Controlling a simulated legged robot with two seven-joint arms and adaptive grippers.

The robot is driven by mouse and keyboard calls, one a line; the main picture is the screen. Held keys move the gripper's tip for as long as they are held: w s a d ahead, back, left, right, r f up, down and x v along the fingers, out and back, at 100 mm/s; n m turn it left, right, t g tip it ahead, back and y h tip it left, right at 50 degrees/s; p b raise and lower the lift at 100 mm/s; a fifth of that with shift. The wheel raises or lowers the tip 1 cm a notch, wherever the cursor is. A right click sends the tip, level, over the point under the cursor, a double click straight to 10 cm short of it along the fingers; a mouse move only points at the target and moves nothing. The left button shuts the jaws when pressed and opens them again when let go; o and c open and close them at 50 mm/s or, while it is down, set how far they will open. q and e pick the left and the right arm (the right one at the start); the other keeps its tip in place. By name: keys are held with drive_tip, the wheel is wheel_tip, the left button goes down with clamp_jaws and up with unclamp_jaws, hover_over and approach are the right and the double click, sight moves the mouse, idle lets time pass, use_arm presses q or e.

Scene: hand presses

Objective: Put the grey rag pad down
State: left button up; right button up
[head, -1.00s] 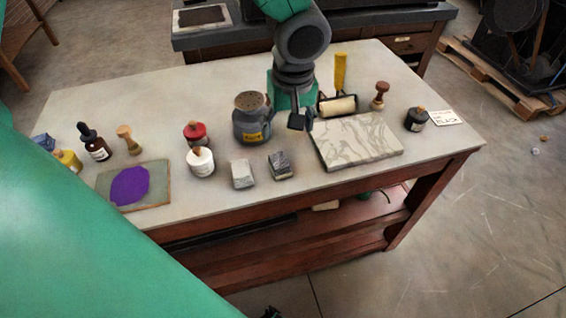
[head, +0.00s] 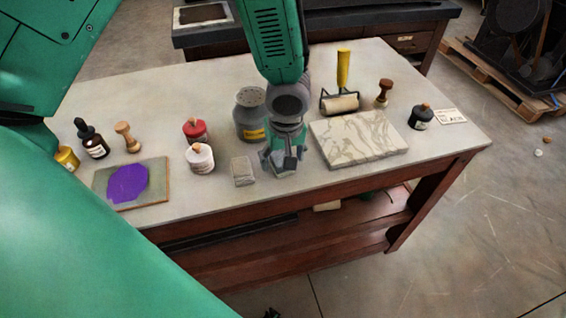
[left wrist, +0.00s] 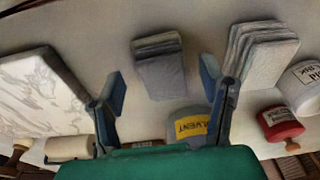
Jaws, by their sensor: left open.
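The dark grey rag pad (head: 283,171) lies on the tabletop in the head view, left of the marbled slab (head: 360,138); my gripper partly covers it there. In the left wrist view the dark grey pad (left wrist: 160,72) shows whole, ahead of and between my spread fingers. My left gripper (head: 282,160) is open over the pad, with nothing held; its two fingers also show in the left wrist view (left wrist: 163,87). A lighter grey pad (head: 243,171) lies just to the left. My right gripper is not in view.
A grey solvent can (head: 250,118) stands close behind the gripper. White (head: 200,159) and red (head: 195,131) bottles stand left of the lighter pad. A roller (head: 340,103) lies behind the slab. A purple-inked plate (head: 163,170) lies further left. The table's front edge is close to the pads.

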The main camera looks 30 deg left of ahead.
use_arm(q)
drive_tip(key=shift+w+a+f, duration=0.1)
drive_tip(key=shift+f, duration=0.5)
drive_tip(key=shift+r, duration=0.1)
drive_tip(key=c, duration=1.3)
